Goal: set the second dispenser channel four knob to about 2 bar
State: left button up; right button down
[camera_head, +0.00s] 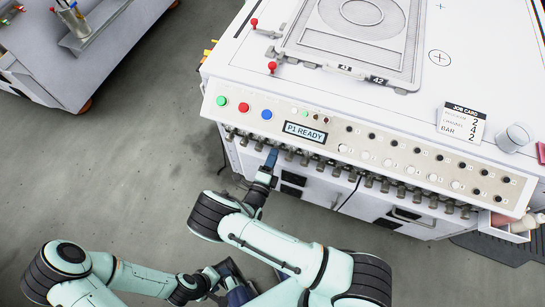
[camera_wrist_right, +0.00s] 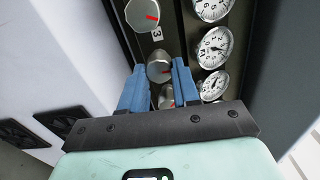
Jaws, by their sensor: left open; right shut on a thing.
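My right gripper (camera_head: 271,158) reaches the front edge of the white machine, below its button panel. A label "3" (camera_wrist_right: 157,33) sits between this knob and another silver knob (camera_wrist_right: 148,14). A further knob (camera_wrist_right: 167,98) is partly hidden between the fingers. Beside the knobs is a row of white gauges (camera_wrist_right: 214,47); I cannot read their values surely. My left gripper (camera_head: 237,288) is open, low in the head view, away from the panel.
A job card (camera_head: 461,122) on the machine top reads 2, 4 and bar 2. The button panel (camera_head: 320,137) reads "P1 READY". Several knobs and fittings line the edge below it. A grey cart (camera_head: 110,45) stands at upper left. The floor between is clear.

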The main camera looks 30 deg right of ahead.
jog(key=shift+n+p, duration=0.65)
jog(key=shift+n, duration=2.85)
jog(key=c, duration=0.8)
grip_release()
jog(key=shift+r, duration=0.1)
jog(key=v, duration=1.3)
jog(key=shift+s+a, duration=0.15)
